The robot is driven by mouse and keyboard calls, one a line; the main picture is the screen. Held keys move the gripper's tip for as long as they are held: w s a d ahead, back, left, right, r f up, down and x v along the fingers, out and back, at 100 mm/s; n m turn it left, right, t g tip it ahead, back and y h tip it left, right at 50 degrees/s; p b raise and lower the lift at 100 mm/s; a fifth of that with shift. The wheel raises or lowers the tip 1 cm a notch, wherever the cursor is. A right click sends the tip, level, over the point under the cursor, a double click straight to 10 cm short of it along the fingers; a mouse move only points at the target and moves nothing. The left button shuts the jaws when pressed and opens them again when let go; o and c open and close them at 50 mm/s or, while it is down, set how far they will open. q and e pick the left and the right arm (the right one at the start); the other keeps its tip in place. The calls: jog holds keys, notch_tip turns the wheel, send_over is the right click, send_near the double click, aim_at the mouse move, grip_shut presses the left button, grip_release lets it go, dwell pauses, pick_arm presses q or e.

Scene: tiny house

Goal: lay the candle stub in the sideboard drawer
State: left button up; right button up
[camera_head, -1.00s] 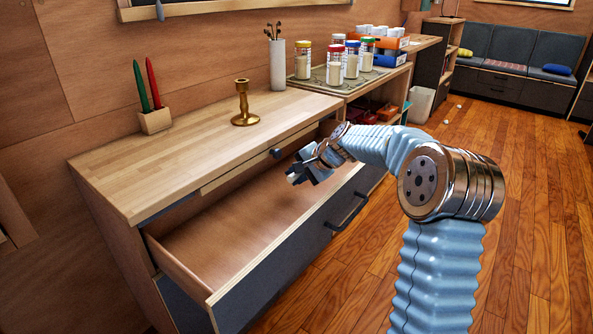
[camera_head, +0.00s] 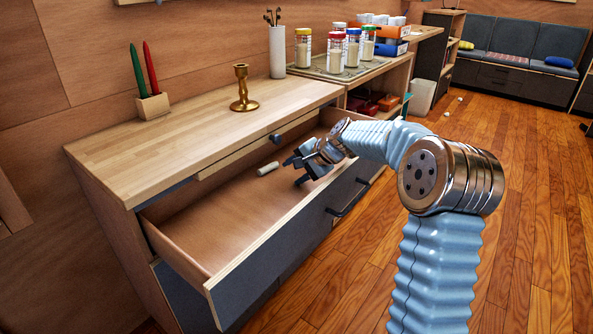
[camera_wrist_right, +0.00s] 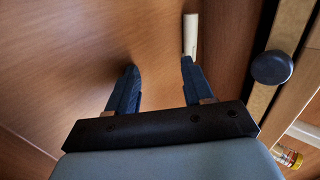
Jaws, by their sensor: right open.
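The candle stub (camera_head: 267,168) is a short cream cylinder lying on the floor of the open sideboard drawer (camera_head: 215,215), near its back side. It also shows in the right wrist view (camera_wrist_right: 191,34), just beyond one fingertip. My right gripper (camera_head: 293,172) is over the drawer, to the right of the stub. Its fingers (camera_wrist_right: 157,75) are spread with nothing between them, and the stub lies apart from them in the head view. My left gripper is not in view.
On the sideboard top (camera_head: 180,150) stand a brass candlestick (camera_head: 242,92), a block with a green and a red candle (camera_head: 153,106), and a white vase (camera_head: 277,52). Spice jars (camera_head: 335,50) stand on a tray further right. The drawer's front half is empty.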

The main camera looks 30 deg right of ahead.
jog(key=shift+f, duration=0.15)
jog(key=v, duration=1.4)
